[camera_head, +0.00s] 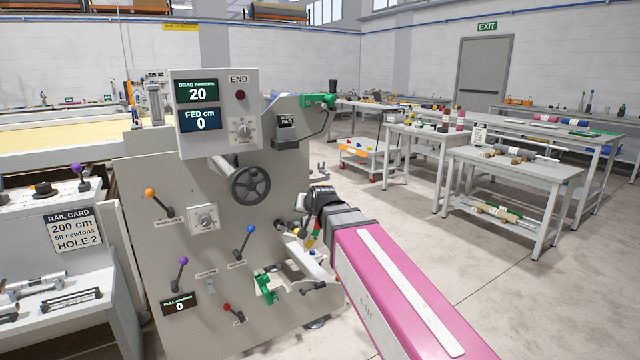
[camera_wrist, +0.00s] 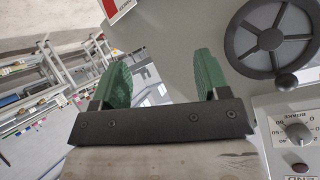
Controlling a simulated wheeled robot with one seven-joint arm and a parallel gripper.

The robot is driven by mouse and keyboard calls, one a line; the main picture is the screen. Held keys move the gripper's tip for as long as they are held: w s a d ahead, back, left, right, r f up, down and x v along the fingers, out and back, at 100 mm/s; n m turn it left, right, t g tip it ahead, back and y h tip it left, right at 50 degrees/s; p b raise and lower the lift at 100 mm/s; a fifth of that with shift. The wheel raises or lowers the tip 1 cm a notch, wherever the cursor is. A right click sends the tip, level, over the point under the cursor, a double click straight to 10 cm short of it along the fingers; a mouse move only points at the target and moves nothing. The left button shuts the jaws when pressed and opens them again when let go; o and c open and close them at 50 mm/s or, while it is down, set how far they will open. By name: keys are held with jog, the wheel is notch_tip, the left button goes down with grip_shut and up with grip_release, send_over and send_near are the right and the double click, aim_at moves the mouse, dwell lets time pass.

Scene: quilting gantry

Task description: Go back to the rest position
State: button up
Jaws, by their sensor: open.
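My gripper shows in the wrist view (camera_wrist: 162,82) as two green ribbed fingers on a dark bracket. The fingers stand wide apart with nothing between them. Beyond them is the grey face of the machine panel, with the black handwheel (camera_wrist: 270,38) to the right of the fingers. In the head view my pink arm reaches from the lower right toward the panel (camera_head: 215,275). Its dark wrist is right of the panel's lower half; the fingertips are hard to make out there.
The panel carries a handwheel (camera_head: 250,184), an orange-knobbed lever (camera_head: 150,193), a blue-knobbed lever (camera_head: 248,232) and a display box (camera_head: 216,112). A bench with a rail card (camera_head: 70,230) is at left. Worktables (camera_head: 510,165) stand at right, with open floor (camera_head: 470,270) before them.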

jog(key=s+d+f+g+h, duration=0.1)
jog(key=s+d+f+g, duration=0.2)
jog(key=s+d+f, duration=0.3)
jog(key=s+d+f+g+h, duration=0.1)
jog(key=s+d+f+g, duration=0.3)
jog(key=d+f, duration=0.6)
jog(key=s+d+f+g+h, duration=0.2)
jog(key=s+d+f, duration=0.6)
jog(key=f, duration=0.5)
jog(key=shift+s+d+f+g, duration=0.15)
jog(key=shift+d+f+g, duration=0.15)
jog(key=shift+g, duration=0.5)
jog(key=shift+a, duration=0.1)
